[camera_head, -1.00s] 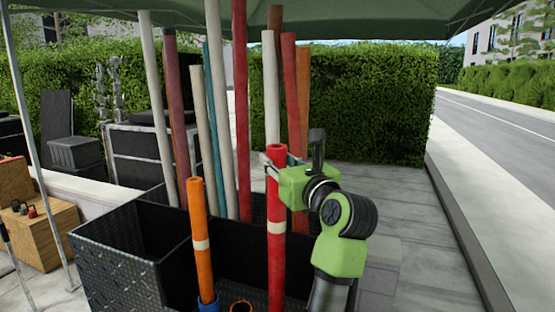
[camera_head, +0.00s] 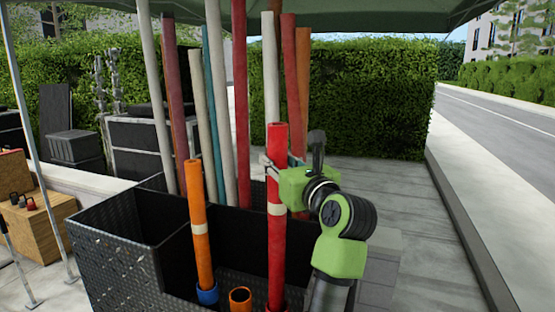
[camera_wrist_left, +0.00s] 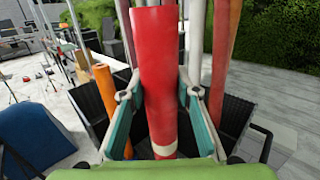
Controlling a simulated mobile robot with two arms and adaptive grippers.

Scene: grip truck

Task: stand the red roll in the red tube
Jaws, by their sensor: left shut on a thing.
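The red roll (camera_head: 276,235), with a pale band, stands close to upright in the black crate (camera_head: 128,262). My left gripper (camera_head: 276,163) is shut on it below its top, with a finger on each side. In the left wrist view, the red roll (camera_wrist_left: 163,90) rises between the two fingers (camera_wrist_left: 158,100) and well above them. The roll's lower end meets a red rim, the red tube (camera_head: 286,308), at the bottom picture edge. Most of the tube is cut off, so how deep the roll sits cannot be told. My right gripper is not in view.
An orange roll (camera_head: 198,230) stands in a blue tube (camera_head: 207,295). An empty orange-rimmed tube (camera_head: 240,297) is between it and the red roll. Several long poles (camera_head: 240,110) stand behind. Paving to the right (camera_head: 390,190) is clear.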

